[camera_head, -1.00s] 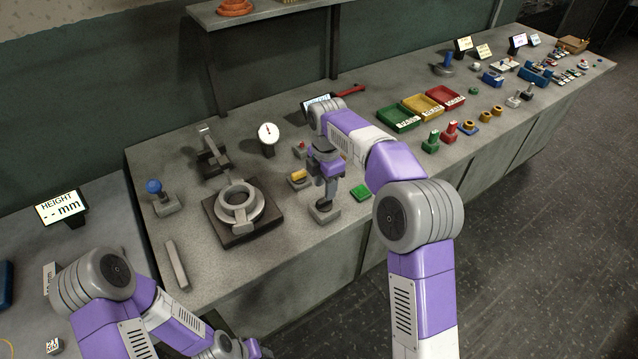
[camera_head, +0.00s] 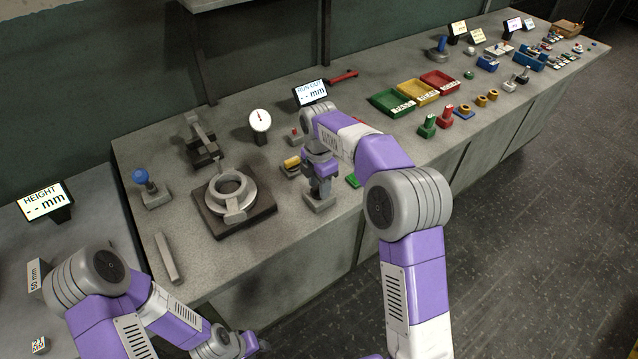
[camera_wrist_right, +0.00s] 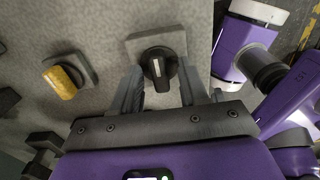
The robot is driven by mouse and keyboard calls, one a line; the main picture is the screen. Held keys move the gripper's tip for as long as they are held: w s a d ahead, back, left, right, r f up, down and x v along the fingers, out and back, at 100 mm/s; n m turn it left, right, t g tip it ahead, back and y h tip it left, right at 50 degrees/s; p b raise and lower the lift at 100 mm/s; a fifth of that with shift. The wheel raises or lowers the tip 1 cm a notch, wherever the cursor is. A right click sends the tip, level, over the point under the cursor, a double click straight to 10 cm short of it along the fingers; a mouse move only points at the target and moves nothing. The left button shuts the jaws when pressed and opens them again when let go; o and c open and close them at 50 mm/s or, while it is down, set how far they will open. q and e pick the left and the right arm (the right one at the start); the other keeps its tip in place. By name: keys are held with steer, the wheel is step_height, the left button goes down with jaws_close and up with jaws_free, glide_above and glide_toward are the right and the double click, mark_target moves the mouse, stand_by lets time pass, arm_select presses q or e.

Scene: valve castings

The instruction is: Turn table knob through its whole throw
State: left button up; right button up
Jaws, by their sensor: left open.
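The black knob (camera_wrist_right: 157,68) sits on a grey base in the right wrist view, with a pale line along its raised grip. My right gripper (camera_wrist_right: 162,85) has its fingers apart on either side of the knob; I see no clear contact. In the head view my right gripper (camera_head: 321,182) points down over the grey base (camera_head: 319,202), and hides the knob. My left gripper (camera_head: 246,346) is open and empty at the bottom edge, off the bench front.
A dark plate with a grey ring (camera_head: 232,190) stands left of the knob. A yellow-topped block (camera_head: 291,165) and a dial gauge (camera_head: 260,122) are behind it. A run-out display (camera_head: 310,92) and coloured trays (camera_head: 420,92) stand further back. A blue-topped lever (camera_head: 142,177) is at left.

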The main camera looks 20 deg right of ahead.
jaws_close()
